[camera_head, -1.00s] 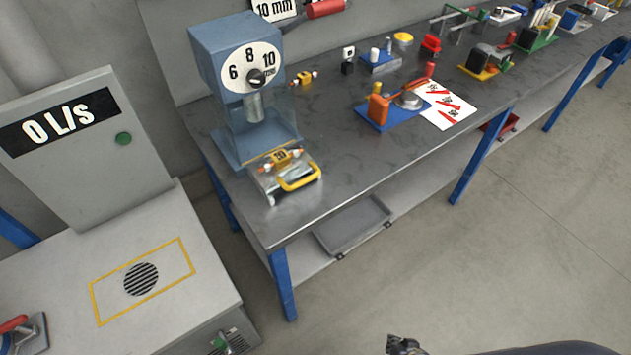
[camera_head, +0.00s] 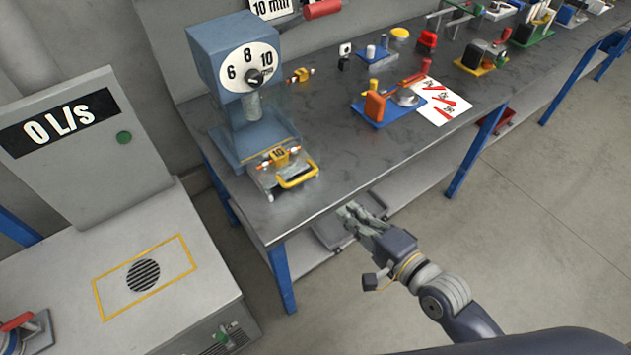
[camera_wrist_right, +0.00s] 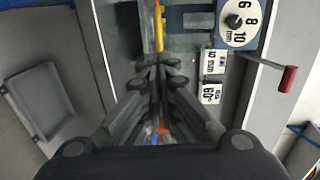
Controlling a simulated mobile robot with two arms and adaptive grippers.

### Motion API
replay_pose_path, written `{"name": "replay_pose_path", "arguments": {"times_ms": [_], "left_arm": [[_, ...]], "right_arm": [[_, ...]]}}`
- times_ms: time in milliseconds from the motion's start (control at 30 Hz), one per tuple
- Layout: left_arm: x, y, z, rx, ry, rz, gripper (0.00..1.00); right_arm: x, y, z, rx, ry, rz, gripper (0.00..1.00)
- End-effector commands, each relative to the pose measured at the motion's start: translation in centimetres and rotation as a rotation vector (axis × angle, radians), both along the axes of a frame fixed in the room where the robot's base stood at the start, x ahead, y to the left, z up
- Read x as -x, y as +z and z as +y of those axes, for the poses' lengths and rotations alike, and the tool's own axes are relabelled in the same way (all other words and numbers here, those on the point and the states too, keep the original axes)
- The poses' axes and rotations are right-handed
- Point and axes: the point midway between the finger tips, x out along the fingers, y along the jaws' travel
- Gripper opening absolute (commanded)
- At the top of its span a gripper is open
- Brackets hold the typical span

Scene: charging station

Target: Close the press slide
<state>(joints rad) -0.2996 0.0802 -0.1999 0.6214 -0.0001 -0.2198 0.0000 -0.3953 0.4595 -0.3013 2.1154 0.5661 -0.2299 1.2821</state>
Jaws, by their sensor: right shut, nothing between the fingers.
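The blue press (camera_head: 240,90) stands at the left end of the workbench, with a dial marked 6, 8 and 10. Its slide (camera_head: 268,182) is pulled out toward the bench's front edge. The slide has a yellow handle (camera_head: 298,177) and carries a yellow piece marked 10 (camera_head: 279,154). My right gripper (camera_head: 350,212) is shut and empty, in front of the bench edge, to the right of and apart from the handle. My left gripper is not in view.
The workbench (camera_head: 330,150) holds a blue fixture with an orange clamp (camera_head: 375,105), a card with red marks (camera_head: 440,100) and several devices farther right. A grey tray (camera_head: 330,232) lies on the lower shelf. A grey cabinet reading 0 L/s (camera_head: 70,180) stands at left.

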Motion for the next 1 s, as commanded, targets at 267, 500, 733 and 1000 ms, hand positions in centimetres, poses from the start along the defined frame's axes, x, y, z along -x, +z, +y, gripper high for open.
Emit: {"name": "replay_pose_path", "arguments": {"times_ms": [267,500,733,1000], "left_arm": [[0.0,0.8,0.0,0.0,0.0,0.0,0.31],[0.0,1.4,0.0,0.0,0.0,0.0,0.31],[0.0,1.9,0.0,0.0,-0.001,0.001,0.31],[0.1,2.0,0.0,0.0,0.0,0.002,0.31]], "right_arm": [[-3.9,-0.7,2.3,0.0,-0.001,-0.002,0.0],[-7.8,-1.7,4.6,0.003,0.0,-0.003,0.0],[-10.3,-2.5,6.1,0.003,0.0,-0.001,0.0],[-11.1,-2.8,6.6,0.005,0.0,0.0,0.0]]}}
